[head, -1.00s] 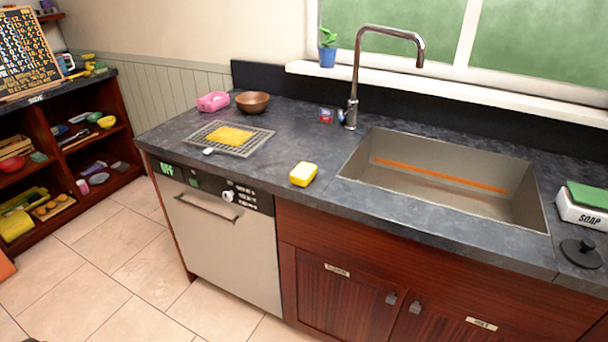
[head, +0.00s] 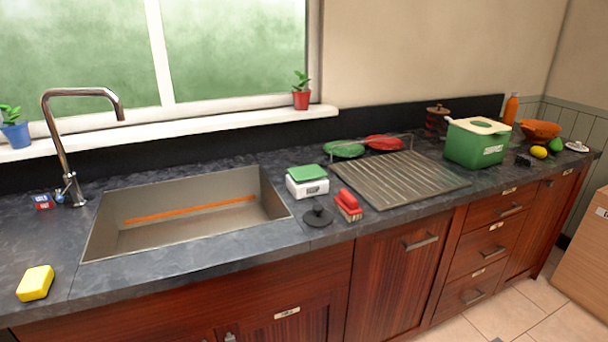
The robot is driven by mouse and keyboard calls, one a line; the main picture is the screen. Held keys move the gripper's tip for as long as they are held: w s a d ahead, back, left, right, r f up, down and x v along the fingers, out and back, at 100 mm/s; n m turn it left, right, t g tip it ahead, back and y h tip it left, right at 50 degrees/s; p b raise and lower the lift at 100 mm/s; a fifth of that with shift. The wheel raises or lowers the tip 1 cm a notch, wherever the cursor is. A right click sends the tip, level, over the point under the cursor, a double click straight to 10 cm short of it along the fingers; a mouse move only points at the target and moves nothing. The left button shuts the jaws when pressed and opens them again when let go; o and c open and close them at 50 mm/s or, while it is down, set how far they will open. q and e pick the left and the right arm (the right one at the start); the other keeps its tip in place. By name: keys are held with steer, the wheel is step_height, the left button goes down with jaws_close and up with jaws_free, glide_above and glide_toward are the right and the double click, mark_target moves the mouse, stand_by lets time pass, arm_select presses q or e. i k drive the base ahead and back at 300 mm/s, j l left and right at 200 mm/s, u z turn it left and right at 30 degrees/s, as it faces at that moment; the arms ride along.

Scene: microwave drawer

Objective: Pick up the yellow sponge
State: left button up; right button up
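The yellow sponge (head: 35,283) lies flat on the dark countertop at the far left of the head view, near the counter's front edge. It is left of the sink (head: 180,238) and nothing covers it. Neither of my grippers shows in the head view.
A tap (head: 66,150) stands behind the sink's left end. Right of the sink are a soap box (head: 307,188), a black plug (head: 318,216), a red brush (head: 348,205), a drying rack (head: 400,180) and a green bin (head: 476,146). The counter around the sponge is clear.

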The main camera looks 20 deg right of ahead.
mark_target(36, 282)
steer(key=i+l+u, duration=0.25)
steer(key=i, duration=0.25)
steer(key=i+l+u, duration=0.25)
steer(key=i+l, duration=0.1)
steer(key=i, duration=0.1)
